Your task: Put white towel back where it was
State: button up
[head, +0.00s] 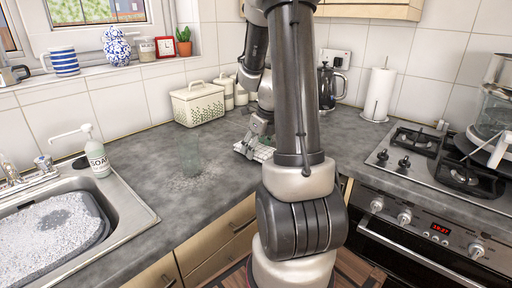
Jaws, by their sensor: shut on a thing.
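My gripper (258,131) is over the grey worktop near the back corner, left of my arm's dark upright links. It is shut on the white towel (246,149), which shows as a small pale, patterned piece just below the fingers, at the worktop surface. My arm hides the towel's right part. I cannot tell whether the towel is fully resting on the worktop or hanging slightly above it.
A soap bottle (97,158) stands by the foamy sink (128,221). The hob (415,150) is right.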

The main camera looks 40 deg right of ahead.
jog(key=o, duration=1.2)
jog(key=shift+f, duration=0.1)
jog(key=v, duration=1.2)
jog(key=s+a+r+n, duration=0.2)
jog(key=s+a+n, duration=0.2)
jog(key=n, duration=0.7)
jog(key=s+a+r+n, duration=0.2)
jog(key=s+a+n, duration=0.3)
jog(key=n, duration=0.7)
jog(key=s+a+r+n, duration=0.2)
jog(key=s+a+n, duration=0.3)
jog(key=n, duration=0.6)
jog(key=shift+s+a+r+t, duration=0.1)
jog(key=shift+a+r+t, duration=0.1)
jog(key=shift+a, duration=0.4)
jog(key=shift+a+r+t, duration=0.1)
jog(key=shift+a+t, duration=0.1)
jog(key=shift+a, duration=0.4)
